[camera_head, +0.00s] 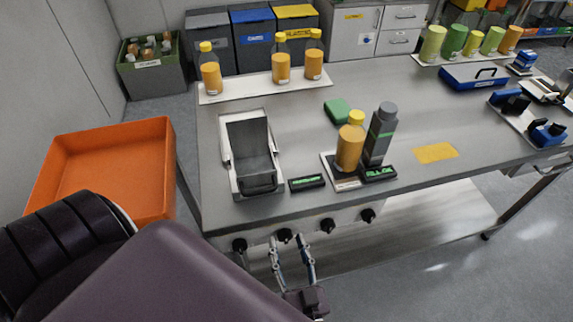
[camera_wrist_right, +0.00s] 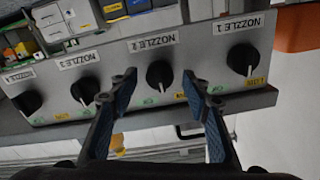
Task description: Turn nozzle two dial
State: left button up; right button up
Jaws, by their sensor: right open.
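The nozzle two dial (camera_head: 284,236) is a black knob on the front panel of the table, second from the left in the head view. In the right wrist view the dial (camera_wrist_right: 160,75) sits below its upside-down NOZZLE 2 label (camera_wrist_right: 151,41). My right gripper (camera_head: 288,239) is open and empty, pointing at the panel. In the wrist view its blue-padded fingertips (camera_wrist_right: 157,77) show on either side of the dial. I cannot tell whether they touch it. My left gripper is not in view.
The nozzle one dial (camera_wrist_right: 242,59) and nozzle three dial (camera_wrist_right: 85,89) flank it on the panel (camera_wrist_right: 205,55). An orange bin (camera_head: 78,160) stands left of the table. A grey hopper (camera_head: 252,150) and bottles (camera_head: 350,147) stand on the table above.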

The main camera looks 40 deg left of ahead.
jog(key=shift+w+a, duration=0.45)
jog(key=c, duration=1.2)
jog(key=shift+o, duration=0.2)
jog(key=shift+m, duration=0.4)
jog(key=m, duration=0.3)
jog(key=shift+m, duration=0.4)
jog(key=shift+m+b, duration=0.6)
jog(key=shift+m, duration=1.6)
